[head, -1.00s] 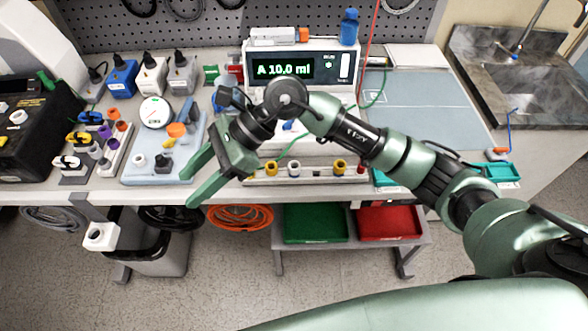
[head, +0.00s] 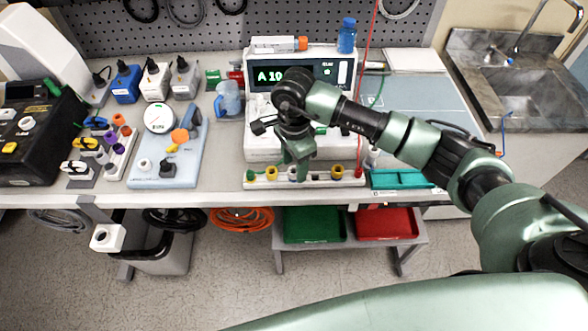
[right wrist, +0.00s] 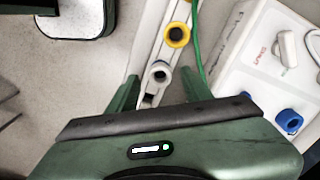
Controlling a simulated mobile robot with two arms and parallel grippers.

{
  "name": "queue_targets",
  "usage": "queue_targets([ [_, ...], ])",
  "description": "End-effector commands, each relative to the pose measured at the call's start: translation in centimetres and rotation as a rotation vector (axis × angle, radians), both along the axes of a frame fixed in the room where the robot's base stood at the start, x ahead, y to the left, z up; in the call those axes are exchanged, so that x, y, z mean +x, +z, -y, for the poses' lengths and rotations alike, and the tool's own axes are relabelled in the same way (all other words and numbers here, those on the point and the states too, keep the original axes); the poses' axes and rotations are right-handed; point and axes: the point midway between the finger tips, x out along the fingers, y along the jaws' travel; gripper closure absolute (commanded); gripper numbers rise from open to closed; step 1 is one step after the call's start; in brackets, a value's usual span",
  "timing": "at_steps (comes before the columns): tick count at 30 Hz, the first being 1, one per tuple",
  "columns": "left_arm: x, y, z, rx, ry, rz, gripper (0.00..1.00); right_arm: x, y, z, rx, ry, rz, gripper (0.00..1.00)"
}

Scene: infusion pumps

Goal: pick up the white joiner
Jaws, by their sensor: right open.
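The white joiner (right wrist: 160,72) stands on a narrow white rack (right wrist: 147,48) in the right wrist view, with a dark round opening on top. It shows partly behind my gripper in the head view (head: 292,175). My right gripper (head: 299,177) is above the middle of this rack, pointing down. In the right wrist view its two open fingers (right wrist: 160,80) lie on either side of the joiner, with gaps between. Whether a finger touches it cannot be told. My left gripper is not in view.
A yellow joiner (right wrist: 177,35) is close by on the same rack, and a green tube (right wrist: 200,40) runs alongside. The infusion pump (head: 262,148) stands just behind. A teal tray (head: 400,179) lies right of the rack, and a blue-grey board (head: 190,175) lies left.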

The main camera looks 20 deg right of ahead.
Motion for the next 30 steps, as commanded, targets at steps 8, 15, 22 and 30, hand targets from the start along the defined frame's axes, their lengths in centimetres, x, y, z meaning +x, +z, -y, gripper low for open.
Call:
queue_targets([
  [8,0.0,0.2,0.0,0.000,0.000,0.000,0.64,0.0,-0.9,0.0,0.000,0.000,0.001,0.50],
  [15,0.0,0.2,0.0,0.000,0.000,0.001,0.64,0.0,-0.8,0.0,0.001,0.000,0.000,1.00],
  [22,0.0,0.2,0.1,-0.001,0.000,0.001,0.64,0.0,-0.8,0.0,0.001,0.000,0.000,1.00],
  [30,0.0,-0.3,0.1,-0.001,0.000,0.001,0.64,0.1,0.5,-0.1,0.002,0.001,0.005,1.00],
])
